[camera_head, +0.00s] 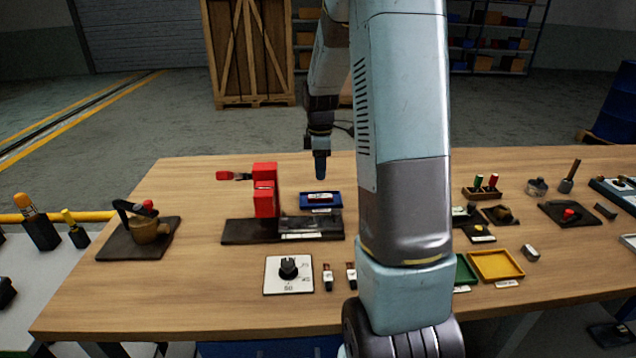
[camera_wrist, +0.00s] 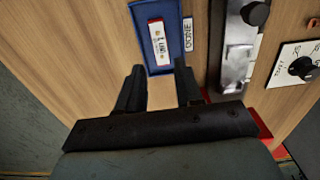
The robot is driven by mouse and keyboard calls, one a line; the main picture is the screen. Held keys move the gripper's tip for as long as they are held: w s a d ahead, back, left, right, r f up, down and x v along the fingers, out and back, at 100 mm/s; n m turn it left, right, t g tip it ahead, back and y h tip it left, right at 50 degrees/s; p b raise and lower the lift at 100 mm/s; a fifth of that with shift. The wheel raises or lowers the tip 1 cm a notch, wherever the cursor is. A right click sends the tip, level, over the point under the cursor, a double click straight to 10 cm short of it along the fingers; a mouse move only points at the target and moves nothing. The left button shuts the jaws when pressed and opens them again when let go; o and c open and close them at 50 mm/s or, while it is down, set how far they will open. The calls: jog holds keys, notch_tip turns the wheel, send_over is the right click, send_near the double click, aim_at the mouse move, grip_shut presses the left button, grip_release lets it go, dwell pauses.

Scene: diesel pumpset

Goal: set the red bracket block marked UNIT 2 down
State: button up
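The red block (camera_wrist: 159,43) with a white label lies in the blue tray (camera_wrist: 138,18) in the wrist view; its lettering looks like UNIT 2, seen turned. In the head view the block (camera_head: 320,196) sits low inside the blue tray (camera_head: 308,208), behind the dark base plate. My gripper (camera_wrist: 160,68) has its two black fingers spread apart with nothing between them. The block lies beyond the fingertips, apart from them. In the head view my gripper (camera_head: 320,177) points down just above and behind the tray.
A tag reading DONE (camera_wrist: 188,35) lies beside the tray. A tall red bracket stand (camera_head: 265,190) with a red-handled lever (camera_head: 232,176) rises close to the tray's left. A dial plate (camera_head: 289,275) lies in front.

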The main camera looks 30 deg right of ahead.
jog(key=s+a+r+m+t, duration=0.1)
jog(key=s+a+r+m, duration=0.25)
jog(key=s+r, duration=0.35)
jog(key=s+a+r+m+t, duration=0.25)
jog(key=s+a+r, duration=0.25)
jog(key=r, duration=0.3)
jog(key=s+a+r+m+t, duration=0.1)
jog(key=s+a+r+m, duration=0.1)
jog(key=s, duration=0.5)
jog(key=s+a+r+m+t, duration=0.1)
jog(key=s+a+r+m, duration=0.1)
jog(key=s+m, duration=0.3)
jog(key=s+a, duration=0.1)
jog(key=s, duration=0.2)
jog(key=shift+s+a, duration=0.3)
